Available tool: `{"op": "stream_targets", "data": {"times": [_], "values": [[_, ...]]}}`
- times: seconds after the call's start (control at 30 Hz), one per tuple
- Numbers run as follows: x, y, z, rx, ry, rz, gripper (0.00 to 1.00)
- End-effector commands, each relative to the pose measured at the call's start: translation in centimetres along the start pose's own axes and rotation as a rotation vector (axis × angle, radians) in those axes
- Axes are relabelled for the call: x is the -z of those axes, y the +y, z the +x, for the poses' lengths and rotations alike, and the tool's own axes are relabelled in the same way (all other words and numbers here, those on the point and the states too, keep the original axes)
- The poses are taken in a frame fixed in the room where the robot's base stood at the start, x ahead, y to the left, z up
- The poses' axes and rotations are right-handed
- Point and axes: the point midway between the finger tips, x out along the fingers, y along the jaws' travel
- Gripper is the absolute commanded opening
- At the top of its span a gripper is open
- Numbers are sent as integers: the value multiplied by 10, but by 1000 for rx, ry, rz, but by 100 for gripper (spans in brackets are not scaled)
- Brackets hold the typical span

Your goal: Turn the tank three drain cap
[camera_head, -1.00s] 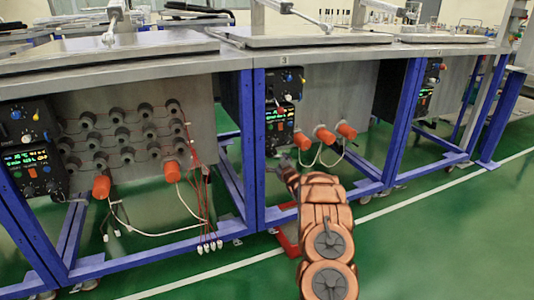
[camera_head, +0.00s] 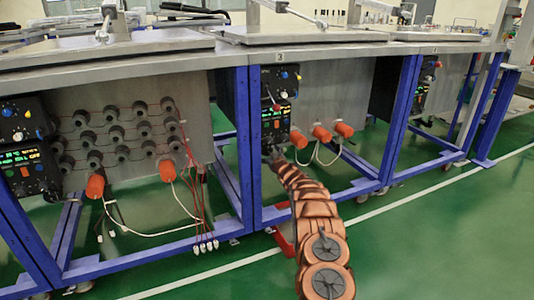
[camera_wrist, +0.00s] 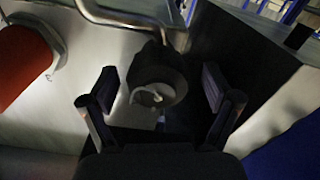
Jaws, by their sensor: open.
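The third tank (camera_head: 328,90), with a "3" on the table edge above it, hangs under the bench at centre. My gripper (camera_head: 274,152) is at the lower left of this tank, just below its control panel (camera_head: 276,104); its fingers are too small to make out there. In the wrist view my gripper (camera_wrist: 160,105) is open, with one finger on each side of a dark round cap (camera_wrist: 158,82). The cap appears to sit between or just beyond the fingertips, with a small pale mark on its face. I cannot tell whether either finger touches it.
Orange plugs (camera_head: 321,133) with white hoses stick out of the tank, right of my gripper; one orange plug (camera_wrist: 22,65) is close on the wrist view's left. A metal pipe (camera_wrist: 130,22) runs above the cap. A blue table leg (camera_head: 243,150) stands left.

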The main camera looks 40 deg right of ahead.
Motion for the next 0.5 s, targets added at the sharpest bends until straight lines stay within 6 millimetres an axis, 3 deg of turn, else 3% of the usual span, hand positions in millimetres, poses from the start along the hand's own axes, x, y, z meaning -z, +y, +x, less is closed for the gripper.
{"op": "stream_targets", "data": {"times": [0.5], "values": [[2, 2, 11, -6, 1, -2, 88]]}}
